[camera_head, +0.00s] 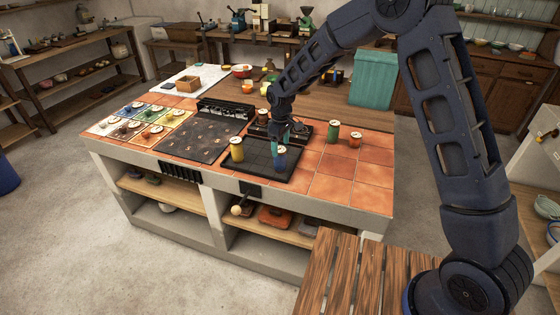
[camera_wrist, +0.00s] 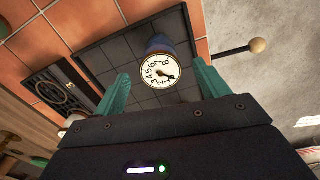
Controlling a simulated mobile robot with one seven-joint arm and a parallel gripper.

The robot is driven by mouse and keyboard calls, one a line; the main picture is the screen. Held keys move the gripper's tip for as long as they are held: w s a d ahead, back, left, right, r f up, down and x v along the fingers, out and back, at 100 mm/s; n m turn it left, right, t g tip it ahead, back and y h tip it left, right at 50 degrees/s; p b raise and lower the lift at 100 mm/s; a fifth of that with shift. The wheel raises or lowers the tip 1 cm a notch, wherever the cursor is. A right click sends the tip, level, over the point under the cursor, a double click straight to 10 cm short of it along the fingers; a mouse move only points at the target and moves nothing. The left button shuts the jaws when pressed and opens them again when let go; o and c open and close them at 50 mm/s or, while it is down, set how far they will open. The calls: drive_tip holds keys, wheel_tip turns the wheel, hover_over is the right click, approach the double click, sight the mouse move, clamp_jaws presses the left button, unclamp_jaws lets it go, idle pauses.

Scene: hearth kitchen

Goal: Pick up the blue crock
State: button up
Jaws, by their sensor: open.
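The blue crock (camera_head: 281,161) stands on the dark tray (camera_head: 262,171) near the counter's front edge. In the wrist view the blue crock (camera_wrist: 158,43) shows its white dial-like top with numbers and a dark pointer. My gripper (camera_head: 280,146) is pointed down, right over the crock. In the wrist view its teal fingers (camera_wrist: 160,70) are spread apart, one on each side of the crock's top. I see gaps between the fingers and the crock. How far down the fingers reach along it is hard to tell.
A yellow crock (camera_head: 237,151) stands left on the same tray. A green crock (camera_head: 333,131) and an orange crock (camera_head: 355,140) stand to the right on the tiles. A dark panel (camera_head: 202,138) and several coloured squares lie left. The front right tiles are clear.

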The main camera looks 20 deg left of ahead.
sight(280, 149)
drive_tip(key=shift+a+f, duration=0.15)
drive_tip(key=shift+f, duration=2.55)
drive_tip(key=shift+c, duration=0.2)
drive_tip(key=c, duration=1.3)
drive_tip(key=shift+r, duration=0.1)
drive_tip(key=shift+r, duration=0.1)
